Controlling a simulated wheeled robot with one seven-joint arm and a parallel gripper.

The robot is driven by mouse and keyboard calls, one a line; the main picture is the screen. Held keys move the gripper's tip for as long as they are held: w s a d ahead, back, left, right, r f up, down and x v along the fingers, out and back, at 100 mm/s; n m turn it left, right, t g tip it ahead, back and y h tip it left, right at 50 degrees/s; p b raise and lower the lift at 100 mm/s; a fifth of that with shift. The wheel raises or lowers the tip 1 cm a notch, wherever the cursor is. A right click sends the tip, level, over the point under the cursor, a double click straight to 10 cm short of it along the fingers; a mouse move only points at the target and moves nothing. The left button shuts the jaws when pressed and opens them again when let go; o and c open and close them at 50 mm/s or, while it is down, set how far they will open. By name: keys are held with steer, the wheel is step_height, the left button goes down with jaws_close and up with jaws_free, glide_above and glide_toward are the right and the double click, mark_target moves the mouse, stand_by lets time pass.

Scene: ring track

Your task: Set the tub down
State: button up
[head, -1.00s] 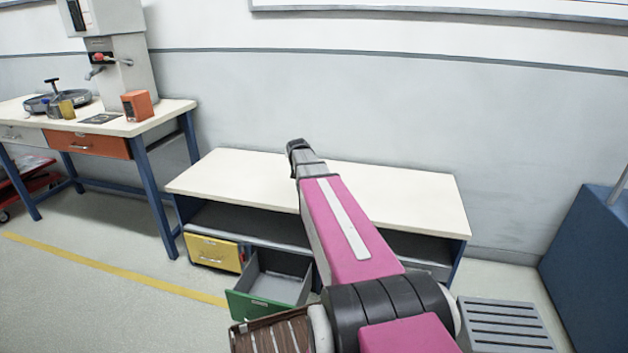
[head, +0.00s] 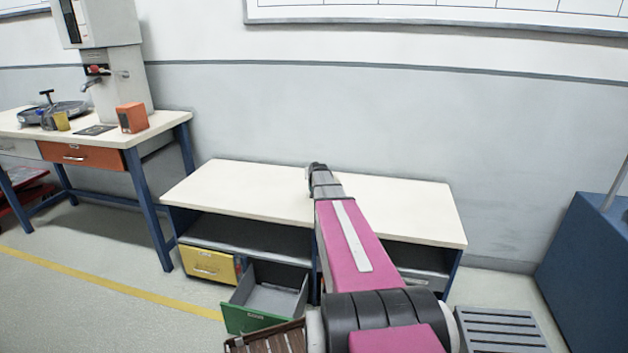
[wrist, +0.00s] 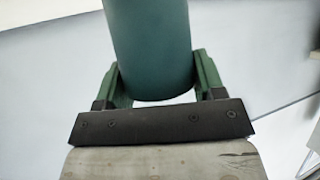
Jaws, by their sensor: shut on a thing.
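The tub (wrist: 151,45) is a smooth teal-green cylinder, seen close up in the wrist view. My gripper (wrist: 158,75) is shut on it, with one green finger on each side. The tub's upper part runs out of the picture. In the head view my arm reaches out over the pale top of the low bench (head: 240,190), and its far end shows near the bench's back edge. The gripper and tub are hidden there behind my arm. I cannot tell how far the tub is above the bench top.
The bench top is bare on both sides of my arm. Below it are a yellow drawer (head: 208,264) and a pulled-out green-fronted drawer (head: 250,320). A workbench (head: 165,122) with an orange box (head: 132,118) stands left. A blue cabinet (head: 585,270) stands right.

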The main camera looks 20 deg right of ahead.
steer(key=shift+f, duration=1.25)
steer(key=shift+f, duration=0.1)
steer(key=o, duration=0.9)
